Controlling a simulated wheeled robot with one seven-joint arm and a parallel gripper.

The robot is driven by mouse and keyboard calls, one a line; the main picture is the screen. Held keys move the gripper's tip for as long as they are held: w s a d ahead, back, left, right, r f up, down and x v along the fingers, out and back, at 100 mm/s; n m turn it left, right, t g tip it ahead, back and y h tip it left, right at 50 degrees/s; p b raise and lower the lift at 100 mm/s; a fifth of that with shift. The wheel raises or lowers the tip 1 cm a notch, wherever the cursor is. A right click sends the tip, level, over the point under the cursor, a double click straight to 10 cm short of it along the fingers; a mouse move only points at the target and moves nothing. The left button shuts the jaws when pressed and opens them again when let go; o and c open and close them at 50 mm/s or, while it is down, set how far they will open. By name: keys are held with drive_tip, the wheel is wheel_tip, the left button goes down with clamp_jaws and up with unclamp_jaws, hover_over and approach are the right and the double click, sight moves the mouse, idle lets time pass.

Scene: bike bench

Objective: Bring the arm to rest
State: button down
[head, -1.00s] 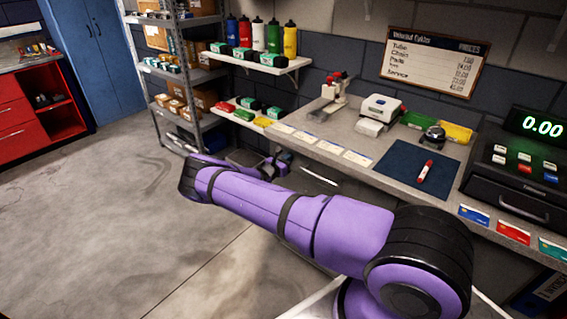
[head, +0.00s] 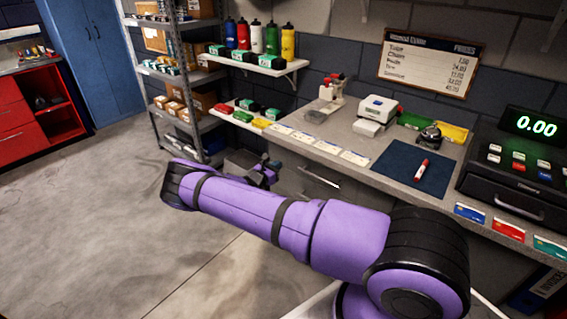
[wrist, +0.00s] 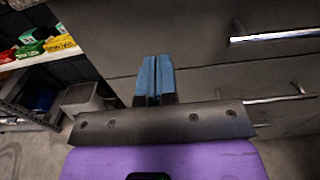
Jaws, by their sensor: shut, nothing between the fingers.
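My gripper (wrist: 154,78) shows in the wrist view with its two blue fingers together and nothing between them. It points at the grey drawer front (wrist: 200,70) of the bench. In the head view my purple arm stretches left across the middle, in front of the bench. There the gripper (head: 272,168) shows only in part, dark and small, beyond the far end of the arm and below the counter edge. I cannot tell how far the fingertips are from the drawer front.
Drawer handles (wrist: 275,35) stick out. Shelving (head: 185,80) stands at the back left. The floor at left is clear.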

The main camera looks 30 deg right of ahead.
drive_tip(key=v, duration=0.7)
drive_tip(key=shift+a, duration=0.35)
drive_tip(key=s+a+r+m+g+y, duration=0.15)
drive_tip(key=s+r+m+y, duration=0.35)
drive_tip(key=r, duration=0.7)
drive_tip(key=s+a+r+m+g+y, duration=0.1)
drive_tip(key=s+r+m+g+y, duration=0.2)
drive_tip(key=s+r+m, duration=0.7)
drive_tip(key=s+a+r+m+g+y, duration=0.1)
drive_tip(key=s+r+m+g+y, duration=0.2)
drive_tip(key=r, duration=1.2)
drive_tip(key=s+a+r+m+t+y, duration=0.1)
drive_tip(key=s+a+r+t+y, duration=0.1)
drive_tip(key=s+r, duration=0.3)
drive_tip(key=s+a+r+m+t+y, duration=0.1)
drive_tip(key=s+a+r, duration=0.3)
drive_tip(key=s, duration=0.9)
drive_tip(key=s+a+r+m+t+y, duration=0.1)
drive_tip(key=s+a+r+t+y, duration=0.2)
drive_tip(key=s, duration=0.7)
drive_tip(key=shift+r+m+t, duration=0.3)
drive_tip(key=shift+r+t, duration=0.25)
drive_tip(key=shift+r, duration=0.75)
drive_tip(key=shift+a, duration=0.1)
